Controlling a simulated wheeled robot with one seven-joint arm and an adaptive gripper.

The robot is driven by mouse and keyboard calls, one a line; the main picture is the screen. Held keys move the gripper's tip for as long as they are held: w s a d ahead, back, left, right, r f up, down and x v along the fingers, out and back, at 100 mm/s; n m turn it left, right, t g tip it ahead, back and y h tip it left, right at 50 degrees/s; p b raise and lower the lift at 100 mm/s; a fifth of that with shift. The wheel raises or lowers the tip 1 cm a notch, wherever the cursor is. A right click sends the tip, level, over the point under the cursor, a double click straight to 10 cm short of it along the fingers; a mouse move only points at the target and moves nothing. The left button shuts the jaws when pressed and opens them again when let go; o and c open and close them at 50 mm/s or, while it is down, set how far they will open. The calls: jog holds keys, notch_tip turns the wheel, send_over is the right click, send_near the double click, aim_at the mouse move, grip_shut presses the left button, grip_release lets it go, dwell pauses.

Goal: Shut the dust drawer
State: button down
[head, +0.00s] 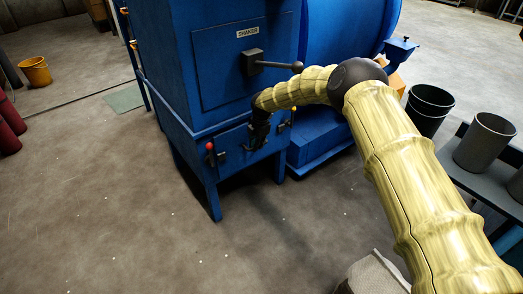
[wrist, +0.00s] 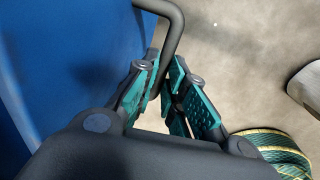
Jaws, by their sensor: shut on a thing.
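The dust drawer (head: 232,138) is the blue front low on the blue cabinet, below the shaker panel, in the head view. From this angle I cannot tell how far it stands out. My gripper (head: 258,138) is at the drawer front and hides part of it. In the wrist view my gripper (wrist: 170,95) has its green-padded fingers closed around a dark bent bar, the drawer handle (wrist: 175,35). A latch with a red knob (head: 210,147) sits left of my gripper on the drawer front.
The shaker lever (head: 275,65) sticks out above my forearm. The blue drum (head: 345,35) is to the right. Dark and grey bins (head: 484,142) stand at the right. A pale block (head: 373,275) is at the bottom. The floor before the cabinet is clear.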

jog(key=shift+w+a+r, duration=0.15)
jog(key=shift+w+r, duration=0.1)
jog(key=c, duration=1.8)
grip_release()
jog(key=shift+c, duration=0.2)
jog(key=o, duration=0.4)
jog(key=shift+a+f, duration=0.15)
jog(key=shift+a, duration=0.05)
jog(key=shift+c, duration=0.2)
jog(key=shift+d, duration=0.1)
jog(key=shift+d, duration=0.15)
